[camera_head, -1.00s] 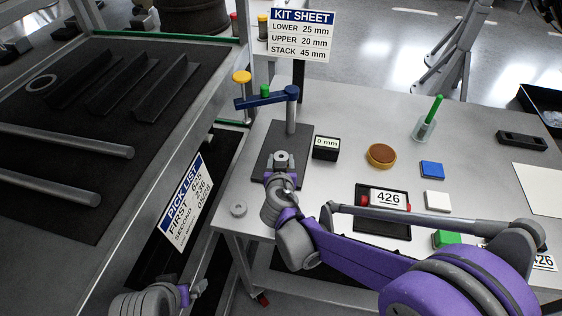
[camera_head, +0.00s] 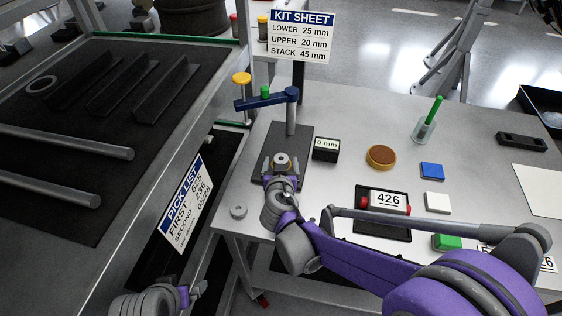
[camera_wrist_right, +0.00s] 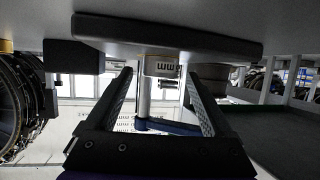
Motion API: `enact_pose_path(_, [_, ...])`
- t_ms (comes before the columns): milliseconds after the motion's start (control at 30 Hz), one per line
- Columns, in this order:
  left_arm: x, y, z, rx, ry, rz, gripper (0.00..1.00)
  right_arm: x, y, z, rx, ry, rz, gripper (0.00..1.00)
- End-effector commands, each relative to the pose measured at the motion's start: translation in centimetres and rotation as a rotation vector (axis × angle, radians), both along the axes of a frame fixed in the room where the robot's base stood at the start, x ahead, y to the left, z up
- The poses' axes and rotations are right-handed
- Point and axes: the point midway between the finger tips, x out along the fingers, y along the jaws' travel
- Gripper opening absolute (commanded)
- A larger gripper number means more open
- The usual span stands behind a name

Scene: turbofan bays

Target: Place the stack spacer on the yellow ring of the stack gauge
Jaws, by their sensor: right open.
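The stack gauge has a dark base plate (camera_head: 296,137), a post, a blue arm (camera_head: 268,99) and a "0 mm" display (camera_head: 326,148). My right gripper (camera_head: 281,164) is open over the near part of the base plate. Between its fingers a small grey round piece, likely the stack spacer (camera_head: 282,158), shows with a yellow-brown rim, likely the yellow ring, around or under it. I cannot tell exactly how it is seated. The right wrist view shows the spread fingers (camera_wrist_right: 165,100) with the post beyond. At the lower left, part of my left arm shows; its jaws are unclear.
A loose grey ring (camera_head: 238,211) lies left of my right gripper near the table edge. The kit sheet (camera_head: 301,37) stands behind.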

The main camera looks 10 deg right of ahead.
Motion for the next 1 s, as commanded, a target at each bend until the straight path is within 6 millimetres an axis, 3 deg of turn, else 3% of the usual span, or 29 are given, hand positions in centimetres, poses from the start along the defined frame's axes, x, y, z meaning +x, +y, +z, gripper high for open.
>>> enact_pose_path(300, [0.1, 0.0, 0.7, 0.000, -0.002, 0.000, 1.00, -6.2, 1.3, 2.6, 0.001, 0.000, 0.004, 0.86])
enact_pose_path(500, [0.2, 0.0, 1.1, 0.000, -0.004, 0.000, 1.00, -9.1, 1.9, 3.8, 0.000, 0.000, 0.003, 0.86])
enact_pose_path(700, [0.2, 0.0, 1.2, 0.000, -0.004, 0.000, 1.00, -10.2, 2.1, 4.3, 0.000, 0.000, 0.001, 0.86])
enact_pose_path(1000, [0.2, 0.0, 1.2, 0.000, -0.004, 0.000, 1.00, -10.2, 2.1, 4.3, 0.000, 0.000, 0.000, 0.86])
